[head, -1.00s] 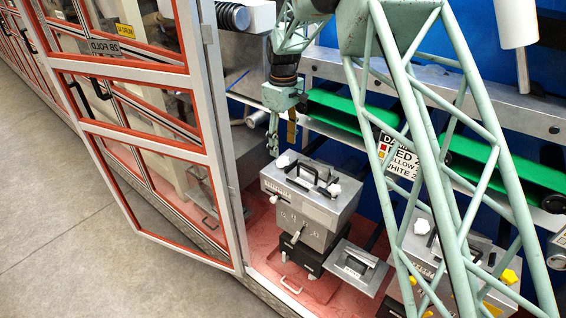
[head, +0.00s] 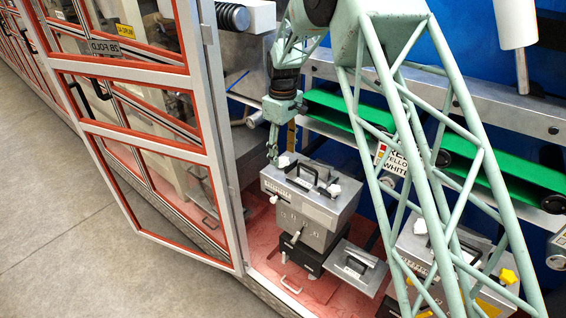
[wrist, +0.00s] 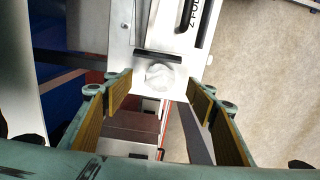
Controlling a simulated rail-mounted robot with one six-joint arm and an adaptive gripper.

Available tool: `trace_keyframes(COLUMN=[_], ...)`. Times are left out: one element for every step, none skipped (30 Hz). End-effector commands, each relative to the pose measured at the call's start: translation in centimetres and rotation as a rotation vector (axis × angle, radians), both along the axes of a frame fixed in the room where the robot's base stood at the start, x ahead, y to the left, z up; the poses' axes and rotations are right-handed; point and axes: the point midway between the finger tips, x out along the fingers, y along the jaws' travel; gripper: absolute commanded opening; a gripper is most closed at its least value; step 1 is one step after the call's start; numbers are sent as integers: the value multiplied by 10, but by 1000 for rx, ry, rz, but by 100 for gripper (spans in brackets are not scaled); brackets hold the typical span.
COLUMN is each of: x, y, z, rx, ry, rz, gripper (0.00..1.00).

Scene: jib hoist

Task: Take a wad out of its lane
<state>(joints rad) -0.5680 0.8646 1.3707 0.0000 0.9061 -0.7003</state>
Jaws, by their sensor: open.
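A grey metal box (head: 310,208) with black handles on its lid stands behind the open door frame. A pale, roundish lump (head: 284,161) sits at the lid's left end, and a second white lump (head: 334,190) at its right. In the wrist view a pale, crumpled-looking lump (wrist: 160,76) lies below a dark slot at the end of a whitish plate; I cannot tell for certain whether it is the wad or a knob. My gripper (head: 271,160) hangs just beside the box's left end. In the wrist view my gripper (wrist: 158,98) is open, with its yellow-brown pads either side of the lump, apart from it.
The open red-and-silver door (head: 150,130) stands to the left. A green belt (head: 340,115) runs behind. The red floor (head: 265,250) is partly clear.

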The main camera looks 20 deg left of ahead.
Motion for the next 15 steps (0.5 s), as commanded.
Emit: trace_keyframes(x=[-1,-1,-1,-1,0,0,0,0,0,0,0,0,0,0,0], y=[0,0,0,0,0,0,0,0,0,0,0,0,0,0,0], z=[-6,-10,-14,-17,-20,-23,-25,-26,-28,-29,-29,-30,-30,-30,-30], rx=[-2,-1,-1,-1,-2,-1,0,0,0,0,0,0,0,0,0], ry=[2,3,3,3,2,1,0,0,0,0,0,0,0,0,0], rz=[0,0,0,0,0,0,0,0,0,0,0,0,0,0,0], gripper=[52,52,52,52,52,52,52,52,52,52,52,52,52,52,52])
